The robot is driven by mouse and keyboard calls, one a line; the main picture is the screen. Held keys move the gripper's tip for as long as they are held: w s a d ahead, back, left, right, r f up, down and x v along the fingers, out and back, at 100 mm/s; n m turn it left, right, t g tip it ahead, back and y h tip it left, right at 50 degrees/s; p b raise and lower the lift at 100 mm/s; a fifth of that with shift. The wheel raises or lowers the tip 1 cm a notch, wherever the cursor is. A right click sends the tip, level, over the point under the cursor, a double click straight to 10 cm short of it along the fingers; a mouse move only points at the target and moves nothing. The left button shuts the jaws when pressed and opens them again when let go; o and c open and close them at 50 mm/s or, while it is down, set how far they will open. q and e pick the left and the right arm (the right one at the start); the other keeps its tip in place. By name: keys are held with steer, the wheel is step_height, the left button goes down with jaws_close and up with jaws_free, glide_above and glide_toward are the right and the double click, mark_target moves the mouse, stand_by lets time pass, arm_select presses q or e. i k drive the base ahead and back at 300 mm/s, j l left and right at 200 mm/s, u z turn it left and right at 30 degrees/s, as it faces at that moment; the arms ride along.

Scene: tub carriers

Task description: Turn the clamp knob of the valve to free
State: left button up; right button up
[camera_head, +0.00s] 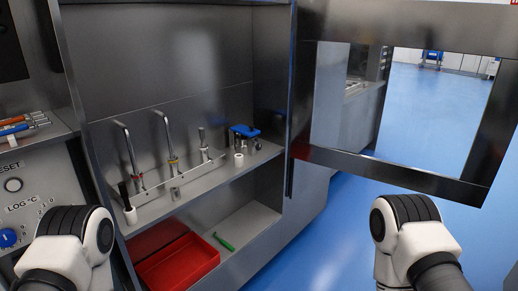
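Inside an open metal cabinet, a shelf (165,207) carries a row of upright fittings. Two are tall bent metal pipes, a left one (130,150) and a middle one (166,135), and one is a shorter upright post (203,145). A blue fitting (245,131) stands at the right end of the shelf, beside small pale cylinders (239,159). I cannot tell which part is the valve's clamp knob or how it is turned. Parts of my two arms show at the lower left and lower right, but neither gripper's fingers are in view.
The cabinet door (330,160) with a window stands open to the right. Below the shelf are a red tray (178,262) and a green tool (223,241). A control panel with a blue knob (8,238) is at left.

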mark_target(258, 147)
steer(key=i+l+z, duration=0.25)
steer(key=i, duration=0.25)
steer(key=i+l+z, duration=0.25)
steer(key=i, duration=0.25)
steer(key=j, duration=0.1)
